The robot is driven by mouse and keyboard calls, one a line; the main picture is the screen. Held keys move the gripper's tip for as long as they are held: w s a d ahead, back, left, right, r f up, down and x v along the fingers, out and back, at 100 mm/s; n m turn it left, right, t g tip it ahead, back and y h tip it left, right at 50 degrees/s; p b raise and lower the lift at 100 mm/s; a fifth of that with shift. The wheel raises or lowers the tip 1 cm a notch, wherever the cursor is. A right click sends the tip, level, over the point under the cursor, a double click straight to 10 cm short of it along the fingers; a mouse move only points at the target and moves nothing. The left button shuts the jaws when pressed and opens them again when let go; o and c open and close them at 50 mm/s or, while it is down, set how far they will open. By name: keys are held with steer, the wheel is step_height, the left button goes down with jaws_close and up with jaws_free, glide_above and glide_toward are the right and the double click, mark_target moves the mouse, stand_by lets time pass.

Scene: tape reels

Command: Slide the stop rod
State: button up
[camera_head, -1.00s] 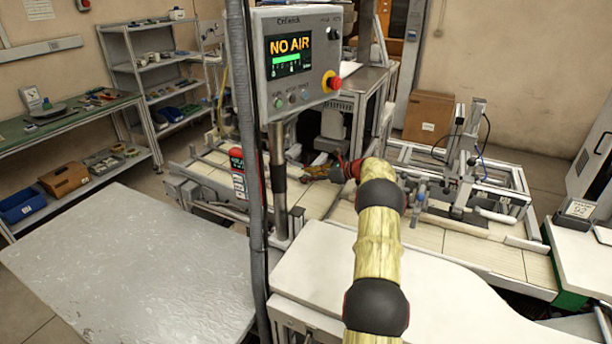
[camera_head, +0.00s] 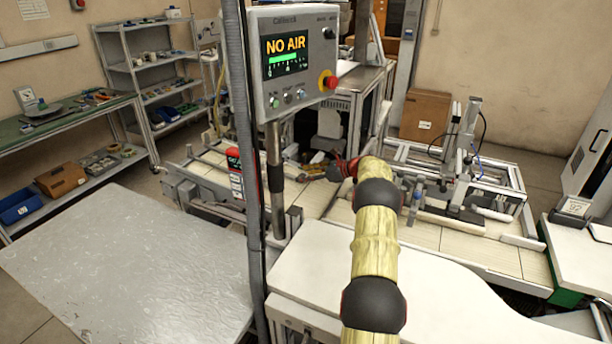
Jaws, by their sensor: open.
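My arm reaches forward from the bottom of the view to a dark and red wrist. My gripper (camera_head: 318,167) is small and far off beyond it, open, over the pale conveyor bed (camera_head: 316,199) just right of the control panel's post. I see nothing held in it, though its fingers are hard to make out. No part can be surely told as the stop rod. A slim upright grey-blue rod (camera_head: 414,207) stands on the bed right of my arm, apart from the gripper. The bed near the gripper is partly hidden by the post and my arm.
A control panel (camera_head: 309,97) reading "NO AIR" stands on a post (camera_head: 276,180) close left of my arm. A red handheld device (camera_head: 235,170) hangs beside it. A metal frame machine (camera_head: 464,160) is on the right. A bare grey tabletop (camera_head: 125,270) lies at lower left.

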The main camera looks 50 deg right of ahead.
step_height(320, 180, up, 10)
stand_by(0.5)
steer(key=shift+c, duration=0.3)
